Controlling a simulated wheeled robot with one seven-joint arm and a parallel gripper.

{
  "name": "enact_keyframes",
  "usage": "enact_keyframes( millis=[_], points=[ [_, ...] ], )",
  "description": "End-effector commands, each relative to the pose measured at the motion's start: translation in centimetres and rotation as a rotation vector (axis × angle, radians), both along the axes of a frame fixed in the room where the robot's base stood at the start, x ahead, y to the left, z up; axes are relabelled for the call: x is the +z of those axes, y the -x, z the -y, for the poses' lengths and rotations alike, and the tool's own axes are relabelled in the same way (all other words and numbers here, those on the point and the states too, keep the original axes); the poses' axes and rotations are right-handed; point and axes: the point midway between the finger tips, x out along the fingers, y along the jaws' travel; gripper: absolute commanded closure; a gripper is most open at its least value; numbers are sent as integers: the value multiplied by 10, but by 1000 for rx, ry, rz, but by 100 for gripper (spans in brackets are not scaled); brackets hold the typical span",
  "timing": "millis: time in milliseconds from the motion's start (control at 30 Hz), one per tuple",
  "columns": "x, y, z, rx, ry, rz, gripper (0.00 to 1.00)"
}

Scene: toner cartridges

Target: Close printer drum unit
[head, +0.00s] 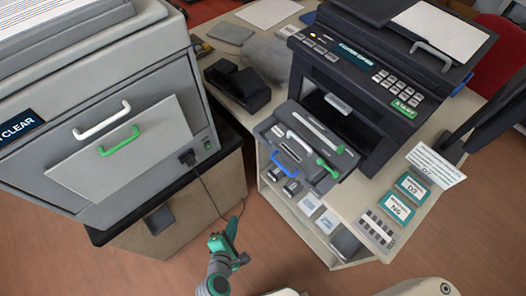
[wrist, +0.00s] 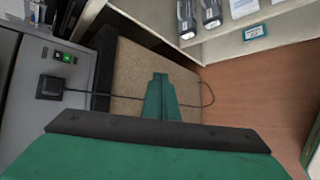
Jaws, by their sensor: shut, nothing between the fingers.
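The printer (head: 375,85) is a black machine on the desk at the upper right of the head view. Its drum unit (head: 305,145) sticks out at the front like a drawer, with grey and green levers on top and a blue handle (head: 290,170) at its front. My gripper (head: 231,226) is low in the head view, left of and below the drum unit, apart from it. In the wrist view its green fingers (wrist: 160,95) are together, with nothing between them. The drum unit is not in the wrist view.
A large grey machine (head: 110,120) with white and green handles stands at left, its cable (head: 210,195) hanging beside my gripper. The shelf (head: 300,215) under the drum unit holds cartridges. Cards (head: 410,187) lie on the desk at right. Wooden floor (head: 255,250) is free between.

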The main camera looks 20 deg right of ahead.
Motion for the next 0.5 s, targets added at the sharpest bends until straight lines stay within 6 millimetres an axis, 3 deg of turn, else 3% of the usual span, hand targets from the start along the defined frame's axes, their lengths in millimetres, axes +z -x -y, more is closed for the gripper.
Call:
enact_keyframes(
  millis=[33, 233, 500],
  points=[
    [7, -17, 1, 14, 109, -21, 100],
    [50, -61, 18, -8, 548, -145, 100],
    [141, -89, 29, -191, 993, -325, 100]
  ],
)
